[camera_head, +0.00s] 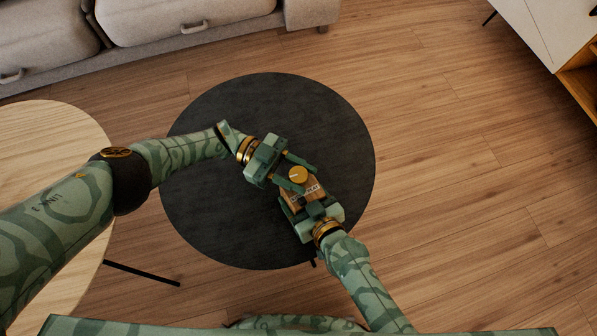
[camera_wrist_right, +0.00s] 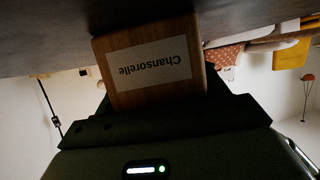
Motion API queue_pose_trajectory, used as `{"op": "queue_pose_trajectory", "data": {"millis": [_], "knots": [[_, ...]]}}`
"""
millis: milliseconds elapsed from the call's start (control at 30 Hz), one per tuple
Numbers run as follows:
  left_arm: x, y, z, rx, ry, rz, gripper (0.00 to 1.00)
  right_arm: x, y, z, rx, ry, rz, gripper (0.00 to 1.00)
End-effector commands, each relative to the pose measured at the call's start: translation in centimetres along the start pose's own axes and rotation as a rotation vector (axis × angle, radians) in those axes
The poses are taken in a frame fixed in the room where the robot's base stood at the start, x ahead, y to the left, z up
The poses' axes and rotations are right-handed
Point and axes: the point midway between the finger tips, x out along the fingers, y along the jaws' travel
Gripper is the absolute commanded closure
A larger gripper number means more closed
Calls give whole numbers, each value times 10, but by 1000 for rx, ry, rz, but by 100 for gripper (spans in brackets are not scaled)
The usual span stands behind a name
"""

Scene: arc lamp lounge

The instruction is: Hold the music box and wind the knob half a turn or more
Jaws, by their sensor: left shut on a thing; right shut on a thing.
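The music box (camera_head: 310,190) is a small wooden block with a pale label and a round golden knob (camera_head: 298,174) on top. It is over the dark round table in the head view. My right gripper (camera_head: 305,199) is shut on the music box from the near side. My left gripper (camera_head: 295,173) comes from the upper left and is shut on the knob, one finger on each side. A pale line shows on the knob's top. In the right wrist view the box (camera_wrist_right: 150,60) fills the upper middle, its "Chansorelle" label upside down. My grippers partly hide the box.
The dark round table (camera_head: 220,220) is otherwise bare. A light wooden round table (camera_head: 60,130) stands at the left under my left arm. A grey sofa (camera_head: 180,25) is at the back left, a white cabinet (camera_head: 535,30) at the top right. Wooden floor on the right is clear.

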Motion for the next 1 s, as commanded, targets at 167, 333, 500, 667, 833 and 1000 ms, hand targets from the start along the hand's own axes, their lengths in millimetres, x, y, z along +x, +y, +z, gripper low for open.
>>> {"op": "queue_pose_trajectory", "data": {"millis": [167, 333, 500, 667, 833, 1000], "knots": [[-1, 0, 0, -3, -3, 6, 85, 0, -1, 0, -2, 0, -3, 65], [0, 0, 0, -3, -2, 6, 86, 0, -1, 0, -2, 0, -3, 65], [0, 0, 0, -3, -2, 5, 42, 0, -1, 0, -2, 0, -2, 65], [0, 0, 0, -2, -1, 5, 42, 0, -1, 0, -1, 0, -2, 65], [0, 0, -1, -2, 0, 5, 42, 0, -1, 0, -1, 0, -1, 65], [-1, 0, -12, -2, 2, 7, 42, 0, 0, 0, 0, 0, -1, 65]]}}
